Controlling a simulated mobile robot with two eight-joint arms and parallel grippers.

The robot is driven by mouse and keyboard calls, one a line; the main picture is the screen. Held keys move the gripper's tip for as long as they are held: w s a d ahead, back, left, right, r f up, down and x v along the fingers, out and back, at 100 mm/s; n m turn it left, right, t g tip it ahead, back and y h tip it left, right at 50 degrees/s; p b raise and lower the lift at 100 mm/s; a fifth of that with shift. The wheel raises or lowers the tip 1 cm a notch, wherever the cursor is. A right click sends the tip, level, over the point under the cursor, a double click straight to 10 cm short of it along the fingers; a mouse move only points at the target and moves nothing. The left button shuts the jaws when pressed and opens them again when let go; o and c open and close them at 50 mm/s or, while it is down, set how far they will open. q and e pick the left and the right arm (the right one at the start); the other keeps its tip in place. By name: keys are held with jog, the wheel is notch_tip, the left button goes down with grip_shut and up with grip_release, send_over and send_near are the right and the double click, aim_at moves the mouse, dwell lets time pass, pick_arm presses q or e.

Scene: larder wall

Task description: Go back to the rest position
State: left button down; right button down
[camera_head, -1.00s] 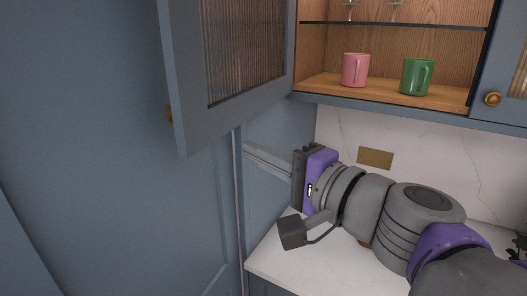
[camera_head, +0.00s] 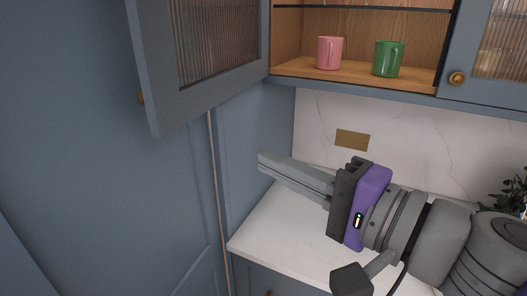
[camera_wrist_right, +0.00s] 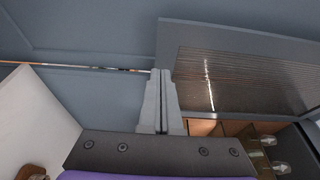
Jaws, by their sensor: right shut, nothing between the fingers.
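My right gripper (camera_head: 262,161) comes in from the right in the head view, its grey fingers together and pointing left, in front of the blue panelling and above the white counter. Nothing is between the fingers, and it is apart from the cabinet door (camera_head: 154,75). In the right wrist view the shut fingers (camera_wrist_right: 160,75) stand side by side, with the ribbed-glass door (camera_wrist_right: 235,75) to their right. My left gripper is not in view.
The glass door hangs open at the upper left. A pink mug (camera_head: 329,53) and a green mug (camera_head: 388,59) stand on the wooden cabinet shelf (camera_head: 350,74). The white counter (camera_head: 285,225) is bare below my arm. A plant (camera_head: 513,196) is at the right edge.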

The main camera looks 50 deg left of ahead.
jog(key=shift+s+d, duration=0.1)
jog(key=shift+d, duration=0.4)
jog(key=w+d+f+t+h, duration=0.2)
jog(key=w+d+f+h, duration=0.2)
jog(key=d+f, duration=0.65)
jog(key=w+d+f+t+h, duration=0.3)
jog(key=w+d+f+h, duration=0.15)
jog(key=f, duration=1.15)
jog(key=s+d+f+t+h, duration=0.1)
jog(key=d+f+h, duration=0.3)
jog(key=d+f, duration=0.6)
jog(key=s+d+f+m+t+h, duration=0.1)
jog(key=s+d+f+h, duration=0.2)
jog(key=d+f, duration=0.8)
jog(key=d+h, duration=0.2)
jog(key=d, duration=0.3)
jog(key=shift+p, duration=0.35)
